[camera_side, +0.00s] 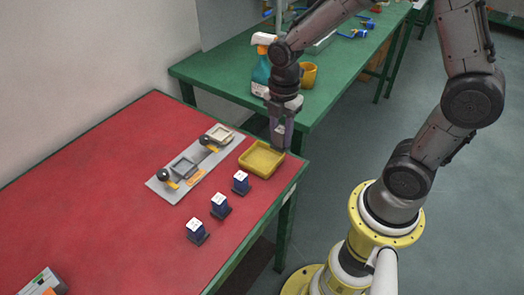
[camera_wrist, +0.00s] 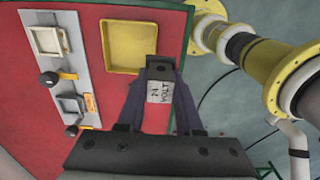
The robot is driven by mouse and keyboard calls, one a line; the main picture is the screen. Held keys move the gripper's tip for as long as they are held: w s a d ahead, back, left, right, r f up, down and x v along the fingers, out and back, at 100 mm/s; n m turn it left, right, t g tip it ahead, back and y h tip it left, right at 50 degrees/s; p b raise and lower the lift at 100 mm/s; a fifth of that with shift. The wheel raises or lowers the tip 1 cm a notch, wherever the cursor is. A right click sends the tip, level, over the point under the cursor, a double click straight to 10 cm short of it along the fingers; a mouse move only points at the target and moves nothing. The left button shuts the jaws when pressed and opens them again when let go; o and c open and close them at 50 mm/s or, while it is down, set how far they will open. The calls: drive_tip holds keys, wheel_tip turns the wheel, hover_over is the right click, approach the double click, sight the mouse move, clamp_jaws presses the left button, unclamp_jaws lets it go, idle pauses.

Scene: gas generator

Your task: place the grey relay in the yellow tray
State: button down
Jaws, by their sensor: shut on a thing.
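My gripper (camera_side: 281,133) is shut on the grey relay (camera_wrist: 160,88), whose white label reads "24 VOLT" in the wrist view. In the side view the relay is mostly hidden between the fingers. The yellow tray (camera_side: 261,160) is a shallow square at the right edge of the red table, and it looks empty. My gripper is at the tray's back right corner in the side view. In the wrist view the tray (camera_wrist: 123,47) lies just left of and beyond the relay. I cannot tell how high the relay is above the tray's rim.
A grey panel (camera_side: 160,184) with two square sockets and black-knobbed levers lies left of the tray. Three blue relays with white tops (camera_side: 220,205) stand in front of it. A spray bottle (camera_side: 262,72) and yellow cup (camera_side: 308,75) stand on the green bench behind.

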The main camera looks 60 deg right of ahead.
drive_tip(key=w+f, duration=0.5)
drive_tip(key=f, duration=0.1)
drive_tip(key=shift+w+d+f, duration=0.1)
drive_tip(key=shift+w+f, duration=0.1)
drive_tip(key=shift+w, duration=0.2)
drive_tip(key=shift+f, duration=1.5)
drive_tip(key=shift+f, duration=0.1)
drive_tip(key=c, duration=0.6)
unclamp_jaws()
drive_tip(key=s+r+m+t, duration=0.1)
drive_tip(key=s+r+m, duration=0.3)
drive_tip(key=r, duration=0.7)
drive_tip(key=s+r+m+t, duration=0.1)
drive_tip(key=s+r+m, duration=0.2)
drive_tip(key=r, duration=0.7)
drive_tip(key=s+r+m+t, duration=0.1)
drive_tip(key=s+m, duration=0.2)
drive_tip(key=s, duration=0.1)
drive_tip(key=s+a+r+m+t, duration=0.1)
drive_tip(key=s+m, duration=0.3)
drive_tip(key=s+r+m+t, duration=0.1)
drive_tip(key=s+m, duration=0.3)
drive_tip(key=shift+a+r+t, duration=0.15)
drive_tip(key=shift+a+t, duration=0.1)
drive_tip(key=shift+t, duration=0.05)
